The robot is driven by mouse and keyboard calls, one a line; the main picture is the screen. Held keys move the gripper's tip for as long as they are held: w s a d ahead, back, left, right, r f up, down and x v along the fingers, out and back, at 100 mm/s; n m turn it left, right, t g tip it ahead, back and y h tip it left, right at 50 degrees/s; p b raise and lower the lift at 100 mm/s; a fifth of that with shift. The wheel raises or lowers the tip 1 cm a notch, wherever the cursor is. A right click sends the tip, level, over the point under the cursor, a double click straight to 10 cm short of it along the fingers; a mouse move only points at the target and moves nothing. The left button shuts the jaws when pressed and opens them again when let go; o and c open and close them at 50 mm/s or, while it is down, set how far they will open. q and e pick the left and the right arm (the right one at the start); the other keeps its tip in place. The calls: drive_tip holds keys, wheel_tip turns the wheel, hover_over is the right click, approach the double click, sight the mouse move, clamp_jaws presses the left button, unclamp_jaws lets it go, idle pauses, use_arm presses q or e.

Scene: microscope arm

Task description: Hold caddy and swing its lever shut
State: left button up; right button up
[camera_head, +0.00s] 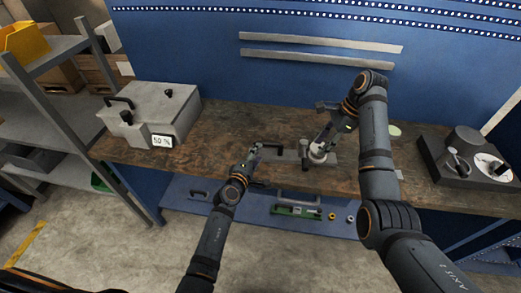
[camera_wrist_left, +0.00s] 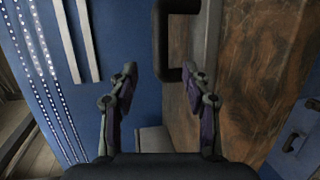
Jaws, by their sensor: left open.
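The caddy appears to be the low grey piece (camera_head: 288,155) on the wooden bench, with an upright post (camera_head: 304,147) and a black bar handle (camera_head: 270,148) at its left end. My left gripper (camera_head: 257,150) is open beside this handle. In the left wrist view, the black handle (camera_wrist_left: 163,45) shows beyond and between the spread fingers of the left gripper (camera_wrist_left: 160,85), with no visible grip on it. My right gripper (camera_head: 319,146) is at a pale round part (camera_head: 317,153) at the caddy's right end. Its fingers are too small to read, and I cannot tell which part is the lever.
A grey box (camera_head: 170,105) with a black handle stands at the bench's left. A dark unit (camera_head: 460,175) with a round dial is at the right. A blue lower shelf (camera_head: 240,206) holds small parts. The bench between box and caddy is clear.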

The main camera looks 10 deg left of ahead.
sight(265, 144)
use_arm(q)
drive_tip(key=x, duration=0.8)
drive_tip(key=shift+w, duration=0.1)
drive_tip(key=shift+c, duration=0.2)
clamp_jaws()
